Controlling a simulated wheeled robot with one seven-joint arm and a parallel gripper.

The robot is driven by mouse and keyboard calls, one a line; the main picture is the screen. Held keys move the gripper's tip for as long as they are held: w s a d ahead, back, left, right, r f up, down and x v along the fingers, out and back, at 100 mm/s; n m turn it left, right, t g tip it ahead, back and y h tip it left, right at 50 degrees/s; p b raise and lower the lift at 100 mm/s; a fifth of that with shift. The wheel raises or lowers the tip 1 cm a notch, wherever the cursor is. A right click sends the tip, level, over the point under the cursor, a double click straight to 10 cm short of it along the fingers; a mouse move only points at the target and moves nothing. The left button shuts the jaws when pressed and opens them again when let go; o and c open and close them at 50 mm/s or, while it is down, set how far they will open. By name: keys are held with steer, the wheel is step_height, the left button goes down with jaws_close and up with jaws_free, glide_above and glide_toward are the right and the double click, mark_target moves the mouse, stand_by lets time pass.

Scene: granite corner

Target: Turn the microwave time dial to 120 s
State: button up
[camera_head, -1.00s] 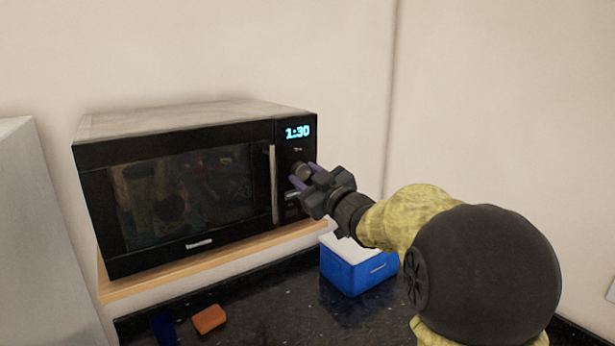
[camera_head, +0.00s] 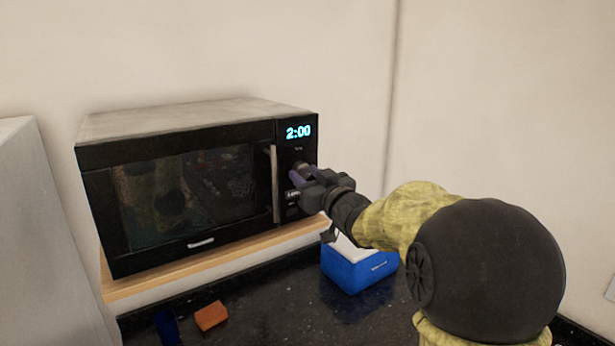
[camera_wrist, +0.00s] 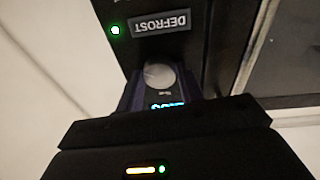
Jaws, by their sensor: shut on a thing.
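The black microwave (camera_head: 185,195) stands on a wooden shelf with its door shut. Its blue display (camera_head: 298,132) reads 2:00. The round grey time dial (camera_wrist: 160,76) sits below the display, and in the head view it is mostly hidden by my gripper. My gripper (camera_head: 300,174) is at the control panel with its purple fingers shut on the dial. In the wrist view the fingers lie to both sides of the dial, and the display is partly hidden. A DEFROST button (camera_wrist: 160,23) with a green light beside it shows close to the dial.
The silver door handle (camera_head: 275,184) is just left of my gripper. A blue box with a white top (camera_head: 358,270) stands on the dark counter below. An orange block (camera_head: 211,316) and a blue cup-like thing (camera_head: 167,327) are at the front left.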

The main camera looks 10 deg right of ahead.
steer(key=o, duration=1)
steer(key=shift+f, duration=0.1)
steer(key=b+v, duration=0.5)
steer(key=v, duration=1.2)
steer(key=shift+s+d, duration=0.1)
steer(key=shift+s, duration=0.1)
